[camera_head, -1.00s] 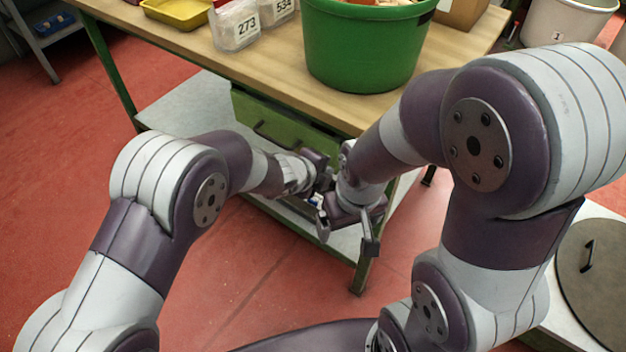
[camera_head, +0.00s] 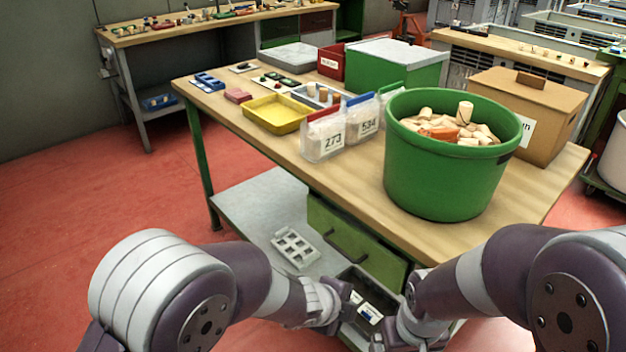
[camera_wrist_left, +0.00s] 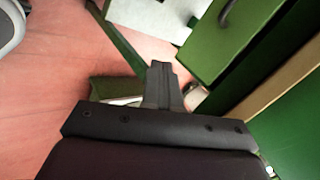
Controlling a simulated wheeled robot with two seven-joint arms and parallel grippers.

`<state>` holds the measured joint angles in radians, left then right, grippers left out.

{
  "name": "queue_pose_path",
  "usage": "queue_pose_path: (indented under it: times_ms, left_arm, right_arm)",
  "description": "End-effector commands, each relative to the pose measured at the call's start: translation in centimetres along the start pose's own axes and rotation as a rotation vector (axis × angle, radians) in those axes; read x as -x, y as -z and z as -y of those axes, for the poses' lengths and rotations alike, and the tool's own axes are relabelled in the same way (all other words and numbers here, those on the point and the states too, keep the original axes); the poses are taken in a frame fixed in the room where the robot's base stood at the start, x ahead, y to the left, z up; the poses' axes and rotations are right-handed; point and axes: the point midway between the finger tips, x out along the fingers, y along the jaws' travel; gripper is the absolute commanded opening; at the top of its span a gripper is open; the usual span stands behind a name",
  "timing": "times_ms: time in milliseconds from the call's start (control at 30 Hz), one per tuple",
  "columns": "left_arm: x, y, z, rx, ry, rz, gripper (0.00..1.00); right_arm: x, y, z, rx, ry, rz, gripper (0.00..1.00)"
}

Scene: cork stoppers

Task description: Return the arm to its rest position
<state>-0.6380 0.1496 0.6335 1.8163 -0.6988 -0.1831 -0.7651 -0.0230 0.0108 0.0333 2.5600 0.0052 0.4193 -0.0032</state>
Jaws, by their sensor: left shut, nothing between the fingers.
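My left arm comes in from the lower left in the head view, its purple and grey links bent toward the bench. My left gripper (camera_head: 352,302) is low in front of the bench's open lower drawer. In the left wrist view my left gripper (camera_wrist_left: 163,78) has its dark fingers together with nothing between them. My right arm comes in from the lower right. My right gripper (camera_head: 392,338) is at the bottom edge, close beside the left one and partly cut off; its fingers cannot be made out.
A green tub (camera_head: 440,185) of corks stands on the wooden bench (camera_head: 340,195), beside numbered bags (camera_head: 325,137), a yellow tray (camera_head: 275,114) and a cardboard box (camera_head: 540,105). A green drawer front (camera_head: 345,240) is near both hands. Red floor at left is clear.

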Motion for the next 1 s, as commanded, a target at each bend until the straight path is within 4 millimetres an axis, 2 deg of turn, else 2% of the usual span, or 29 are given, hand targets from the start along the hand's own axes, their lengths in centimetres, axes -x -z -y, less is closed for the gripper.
queue_pose_path:
  times_ms: [33,100,200,300,400,467,533,600,1000]
  left_arm:
    - [1.2,-1.9,-2.5,0.236,-0.077,0.092,0.0]
    - [4.1,-5.7,-5.6,0.606,-0.146,0.249,0.0]
    - [8.5,-9.5,-9.7,1.054,-0.194,0.439,0.0]
    - [12.7,-11.5,-13.3,1.429,-0.212,0.588,0.0]
    - [16.9,-12.7,-16.4,1.771,-0.205,0.701,0.0]
    - [19.0,-13.6,-17.6,1.929,-0.169,0.728,0.0]
    - [20.7,-16.0,-17.3,2.03,-0.079,0.73,0.0]
    - [23.9,-15.1,-14.7,2.019,-0.09,0.731,0.0]
    - [34.6,-12.8,-5.9,2.01,-0.092,0.73,0.0]
  right_arm:
    - [0.0,0.0,0.0,0.0,0.0,0.0,0.92]
    - [0.0,0.0,0.0,0.0,0.0,0.0,0.92]
    - [0.0,0.0,0.0,0.0,0.0,0.0,0.92]
    - [0.0,0.0,0.0,0.0,0.0,0.0,0.92]
    - [0.0,0.0,0.0,0.0,0.0,0.0,0.92]
    - [0.0,0.0,0.0,0.0,0.0,0.0,0.92]
    - [0.0,0.0,0.0,0.0,0.0,0.0,0.92]
    - [4.4,0.5,0.0,0.0,0.0,0.002,0.92]
    - [18.4,2.2,0.0,0.0,0.0,0.0,0.92]
